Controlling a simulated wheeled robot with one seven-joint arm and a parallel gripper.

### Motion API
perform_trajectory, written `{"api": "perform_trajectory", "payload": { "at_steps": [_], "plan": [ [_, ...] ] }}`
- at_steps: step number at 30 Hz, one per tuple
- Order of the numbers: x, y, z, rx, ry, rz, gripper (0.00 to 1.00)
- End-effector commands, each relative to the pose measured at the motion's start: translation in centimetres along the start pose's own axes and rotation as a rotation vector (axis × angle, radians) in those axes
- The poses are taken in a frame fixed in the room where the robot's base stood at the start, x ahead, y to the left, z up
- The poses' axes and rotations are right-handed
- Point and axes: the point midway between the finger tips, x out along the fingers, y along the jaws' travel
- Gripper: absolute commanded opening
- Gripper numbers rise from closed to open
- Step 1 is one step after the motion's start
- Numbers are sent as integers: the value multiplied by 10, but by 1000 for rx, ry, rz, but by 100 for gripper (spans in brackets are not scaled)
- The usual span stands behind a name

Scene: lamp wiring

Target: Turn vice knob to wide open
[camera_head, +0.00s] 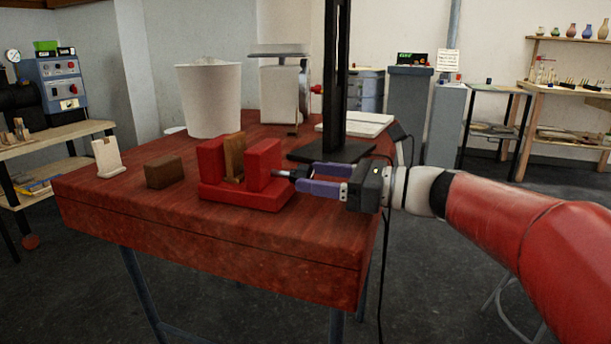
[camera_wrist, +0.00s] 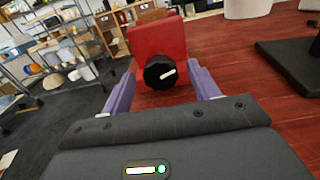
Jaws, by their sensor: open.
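The red vice (camera_head: 243,196) stands on the red wooden table, with a brown wooden piece (camera_head: 234,157) upright between its two jaws. In the wrist view the vice (camera_wrist: 158,40) shows end-on, with its round black knob (camera_wrist: 160,72) facing me. The knob has a white pointer mark that points to the right and slightly up. My gripper (camera_head: 308,180) is at the right end of the vice. Its purple fingers are open, one on each side of the knob in the wrist view (camera_wrist: 162,85), with gaps visible beside it. In the head view the knob is mostly hidden by the fingers.
A brown block (camera_head: 163,172) and a small cream holder (camera_head: 108,157) stand left of the vice. A white bin (camera_head: 211,100), a white device (camera_head: 280,95) and a black stand (camera_head: 330,151) are behind it. The table's front edge is clear.

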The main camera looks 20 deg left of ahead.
Motion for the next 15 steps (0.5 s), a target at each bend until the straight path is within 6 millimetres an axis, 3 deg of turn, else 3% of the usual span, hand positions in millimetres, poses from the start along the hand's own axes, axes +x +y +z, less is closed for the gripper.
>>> {"api": "perform_trajectory", "payload": {
  "at_steps": [6,15],
  "plan": [
    [25,0,0,0,-1,1,60],
    [29,0,0,-1,-1,0,60]
  ]
}}
